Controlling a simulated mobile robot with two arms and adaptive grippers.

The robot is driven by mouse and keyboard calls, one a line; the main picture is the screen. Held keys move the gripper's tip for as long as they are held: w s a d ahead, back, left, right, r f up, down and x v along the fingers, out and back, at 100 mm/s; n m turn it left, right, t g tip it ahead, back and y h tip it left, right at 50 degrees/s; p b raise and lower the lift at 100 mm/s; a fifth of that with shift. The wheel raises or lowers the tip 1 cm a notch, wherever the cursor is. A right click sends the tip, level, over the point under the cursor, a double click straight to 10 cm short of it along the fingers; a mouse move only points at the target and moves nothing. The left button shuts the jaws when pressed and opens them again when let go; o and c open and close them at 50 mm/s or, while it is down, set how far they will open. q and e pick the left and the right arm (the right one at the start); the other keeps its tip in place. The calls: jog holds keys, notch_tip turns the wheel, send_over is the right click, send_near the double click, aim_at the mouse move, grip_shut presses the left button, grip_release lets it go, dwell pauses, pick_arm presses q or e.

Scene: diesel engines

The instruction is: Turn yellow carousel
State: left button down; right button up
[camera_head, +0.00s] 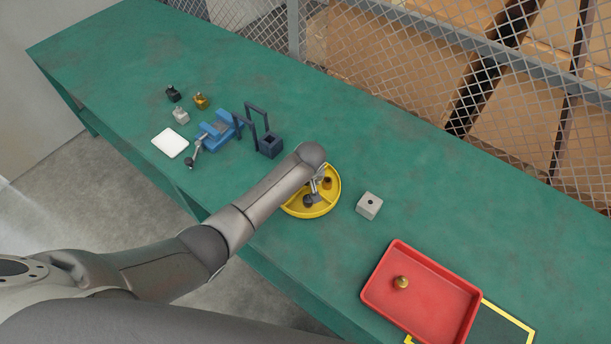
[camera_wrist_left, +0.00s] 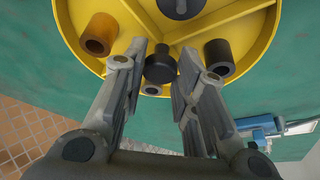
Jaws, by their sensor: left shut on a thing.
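The yellow carousel (camera_head: 322,209) is a round tray with raised dividers, lying on the green bench near its front edge. In the left wrist view its yellow floor (camera_wrist_left: 135,22) fills the top, with an orange-brown bushing (camera_wrist_left: 101,33), a dark brown bushing (camera_wrist_left: 219,56) and another black part (camera_wrist_left: 180,7). My left gripper (camera_head: 318,183) reaches down over the carousel, its arm hiding the carousel's left part. In the wrist view the fingers (camera_wrist_left: 164,52) stand on either side of a black knob (camera_wrist_left: 160,66) and are shut on it. My right gripper is not in view.
A grey block (camera_head: 369,205) stands just right of the carousel. A red tray (camera_head: 440,305) holding a brass part (camera_head: 401,282) is further right. A blue vise-like fixture (camera_head: 216,131), a dark frame (camera_head: 270,145), a white pad (camera_head: 170,143) and small parts are left. Wire mesh fences the back.

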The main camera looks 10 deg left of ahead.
pick_arm(q)
jog(key=shift+w+r+n+y, duration=0.15)
jog(key=shift+n+y, duration=0.15)
jog(key=shift+n, duration=0.3)
dwell(0.3)
jog(key=c, duration=1.2)
grip_release()
jog(key=shift+o, duration=0.3)
jog(key=v, duration=1.2)
